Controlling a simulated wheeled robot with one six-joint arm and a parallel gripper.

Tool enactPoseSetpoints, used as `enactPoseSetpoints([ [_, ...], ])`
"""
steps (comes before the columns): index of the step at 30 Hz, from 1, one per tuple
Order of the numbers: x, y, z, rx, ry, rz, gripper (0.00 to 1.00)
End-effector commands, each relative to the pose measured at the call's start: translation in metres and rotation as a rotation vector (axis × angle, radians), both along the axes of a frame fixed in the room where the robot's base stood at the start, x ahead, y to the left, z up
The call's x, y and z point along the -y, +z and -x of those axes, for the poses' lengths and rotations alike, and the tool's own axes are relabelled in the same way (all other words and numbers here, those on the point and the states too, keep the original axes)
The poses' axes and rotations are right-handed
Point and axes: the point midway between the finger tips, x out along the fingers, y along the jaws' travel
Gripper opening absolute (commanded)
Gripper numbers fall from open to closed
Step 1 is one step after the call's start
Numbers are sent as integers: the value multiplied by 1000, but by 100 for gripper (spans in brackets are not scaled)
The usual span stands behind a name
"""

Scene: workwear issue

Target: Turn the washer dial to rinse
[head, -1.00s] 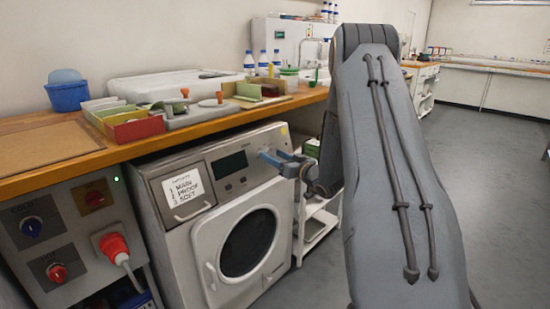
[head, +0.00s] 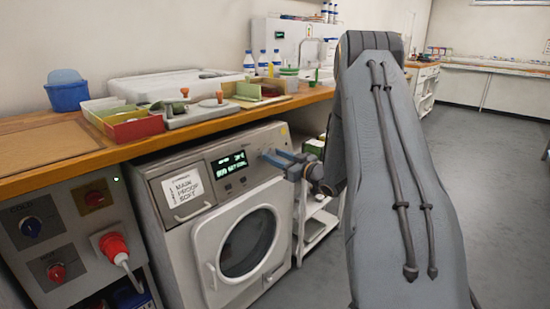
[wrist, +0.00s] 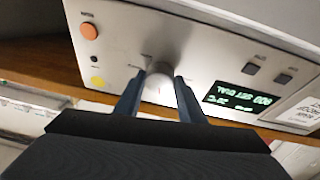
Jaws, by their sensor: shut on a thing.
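The white washer (head: 180,240) stands under the wooden counter with its round door shut. Its display (head: 229,163) is lit with green text; it also shows upside down in the wrist view (wrist: 237,98), too blurred to read surely. The pale round washer dial (wrist: 158,90) sits on the control panel, between my blue-grey fingers. My gripper (wrist: 160,80) is shut on the dial, one finger on each side. In the head view my gripper (head: 275,158) reaches the panel's right part and hides the dial. The dial's pointer and the printed settings are not legible.
An orange round button (wrist: 90,31) and a yellow spot (wrist: 97,81) are on the panel near the dial. Two small buttons (wrist: 270,72) lie beside the display. The wooden counter (head: 200,133) overhangs the washer closely. Open floor (head: 480,200) lies to the right.

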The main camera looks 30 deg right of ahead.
Motion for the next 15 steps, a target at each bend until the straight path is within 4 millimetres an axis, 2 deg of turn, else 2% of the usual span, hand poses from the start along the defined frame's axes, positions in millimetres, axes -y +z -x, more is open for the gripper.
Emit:
enactPoseSetpoints([
  [15, 5, 0, -2, 127, 115, 348, 14],
])
